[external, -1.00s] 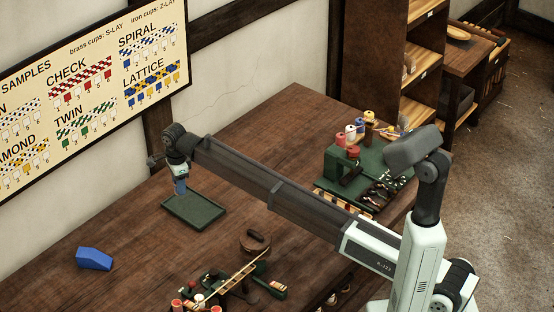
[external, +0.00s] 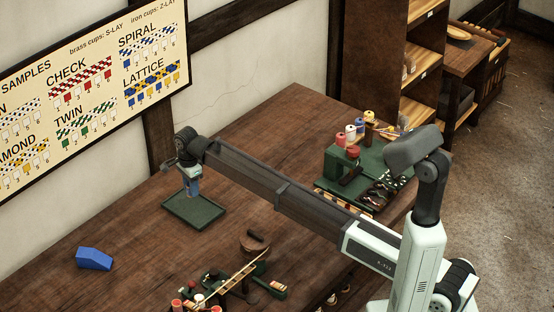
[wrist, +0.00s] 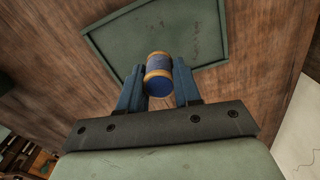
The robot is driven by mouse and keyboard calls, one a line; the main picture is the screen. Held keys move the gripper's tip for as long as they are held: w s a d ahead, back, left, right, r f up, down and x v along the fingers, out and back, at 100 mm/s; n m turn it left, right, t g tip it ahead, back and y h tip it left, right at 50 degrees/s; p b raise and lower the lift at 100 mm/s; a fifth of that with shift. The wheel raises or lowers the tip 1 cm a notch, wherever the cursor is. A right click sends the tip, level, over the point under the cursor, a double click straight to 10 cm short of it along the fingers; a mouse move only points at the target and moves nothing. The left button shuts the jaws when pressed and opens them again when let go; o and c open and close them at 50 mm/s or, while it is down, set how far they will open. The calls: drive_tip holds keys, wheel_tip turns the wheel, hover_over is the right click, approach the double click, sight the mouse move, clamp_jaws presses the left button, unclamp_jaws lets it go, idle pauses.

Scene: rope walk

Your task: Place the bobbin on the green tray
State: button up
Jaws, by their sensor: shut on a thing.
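The bobbin (wrist: 159,75) has blue thread and tan rims. It shows in the wrist view between the two blue fingers of my gripper (wrist: 159,88), which is shut on it. In the external view my gripper (external: 192,188) points down over the green tray (external: 208,223), toward its back part. The bobbin is too small to make out clearly there. The tray also shows in the wrist view (wrist: 120,45), just beyond the bobbin, with its surface bare. I cannot tell whether the bobbin touches the tray.
A blue block (external: 94,259) lies on the table to the left. A round brown lidded thing (external: 255,243) and a green braiding device (external: 225,289) are at the front. A green stand with spools (external: 345,160) is at the right. The table behind the tray is clear.

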sight(193, 206)
drive_tip(key=shift+f, duration=2.75)
drive_tip(key=shift+f, duration=0.15)
drive_tip(key=o, duration=1)
wheel_tip(193, 206, up, 12)
drive_tip(key=shift+r, duration=0.2)
